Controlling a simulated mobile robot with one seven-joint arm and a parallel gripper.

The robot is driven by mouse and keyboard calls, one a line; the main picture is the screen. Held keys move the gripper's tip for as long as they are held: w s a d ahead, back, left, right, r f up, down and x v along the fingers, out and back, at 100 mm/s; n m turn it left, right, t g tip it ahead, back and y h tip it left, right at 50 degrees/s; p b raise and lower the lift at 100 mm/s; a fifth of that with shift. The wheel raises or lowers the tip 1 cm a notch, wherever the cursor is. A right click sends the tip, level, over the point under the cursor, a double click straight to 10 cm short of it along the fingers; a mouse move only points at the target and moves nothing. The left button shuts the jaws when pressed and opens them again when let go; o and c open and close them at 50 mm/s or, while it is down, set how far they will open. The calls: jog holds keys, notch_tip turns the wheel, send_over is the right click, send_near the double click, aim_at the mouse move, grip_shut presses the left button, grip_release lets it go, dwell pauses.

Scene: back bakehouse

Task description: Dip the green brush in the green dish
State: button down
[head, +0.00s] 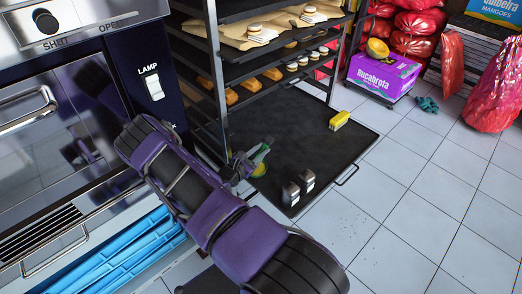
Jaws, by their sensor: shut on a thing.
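My gripper (241,166) is low in the middle of the head view, over the left part of a black tray. It is shut on what looks like the green brush (262,151), a small thing with green and pale parts that slants up to the right. The green dish (260,171) shows as a small yellow-green patch just below and right of the gripper, partly hidden by it. The brush's lower end is hidden, and I cannot tell whether it touches the dish.
An oven (60,120) stands left. A purple crate (382,75) stands behind. The right floor is mostly clear.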

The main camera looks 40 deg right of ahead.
jog(key=shift+f, duration=0.6)
dwell(1.2)
notch_tip(320, 180, up, 7)
jog(key=p, duration=0.4)
jog(key=shift+p, duration=0.35)
dwell(0.9)
